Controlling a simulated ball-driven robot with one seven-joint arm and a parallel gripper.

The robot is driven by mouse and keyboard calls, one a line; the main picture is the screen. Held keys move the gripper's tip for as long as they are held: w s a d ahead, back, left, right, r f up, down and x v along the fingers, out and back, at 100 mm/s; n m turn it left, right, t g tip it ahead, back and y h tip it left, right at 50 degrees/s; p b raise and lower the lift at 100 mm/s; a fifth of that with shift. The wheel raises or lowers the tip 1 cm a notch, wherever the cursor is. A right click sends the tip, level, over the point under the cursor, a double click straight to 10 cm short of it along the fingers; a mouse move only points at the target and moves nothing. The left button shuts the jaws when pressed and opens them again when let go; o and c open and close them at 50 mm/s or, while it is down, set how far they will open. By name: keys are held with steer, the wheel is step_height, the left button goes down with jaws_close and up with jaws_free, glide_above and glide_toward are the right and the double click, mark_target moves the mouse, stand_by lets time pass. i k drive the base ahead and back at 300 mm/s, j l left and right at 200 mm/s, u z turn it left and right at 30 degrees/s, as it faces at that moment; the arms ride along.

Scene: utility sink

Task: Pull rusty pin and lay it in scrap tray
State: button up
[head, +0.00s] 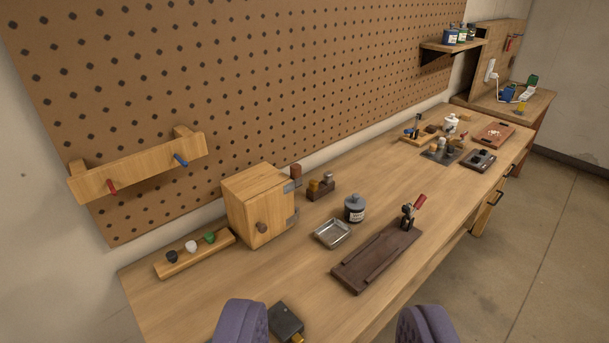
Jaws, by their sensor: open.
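A wooden box (258,207) stands on the bench near the pegboard, with grey hinge plates at its right edge. A rusty-brown pin head (295,171) stands upright at the upper hinge plate; how deep the pin sits is hidden. A shallow silver metal tray (331,233), apparently the scrap tray, lies on the bench right of the box and looks empty. My gripper (333,309) shows as two purple fingers at the bottom edge, wide apart and open. Nothing is held between them. It is nearer than the box and tray and touches neither.
A dark block with a brass end (286,322) lies near my left finger. A grey-capped jar (354,208) stands beside the tray. A dark wooden board with a red-handled clamp (377,257) lies to the right. A peg strip (195,254) is left of the box.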

mark_target(333, 235)
steer(key=i+l+u, duration=0.15)
steer(key=i+l, duration=0.3)
steer(key=i, duration=0.15)
steer(key=i+l+u, duration=0.15)
steer(key=i+l, duration=0.4)
steer(key=i+l+u, duration=0.2)
steer(key=i+l, duration=0.35)
steer(key=i+l+u, duration=0.15)
steer(key=i+l, duration=0.3)
steer(key=l, duration=0.3)
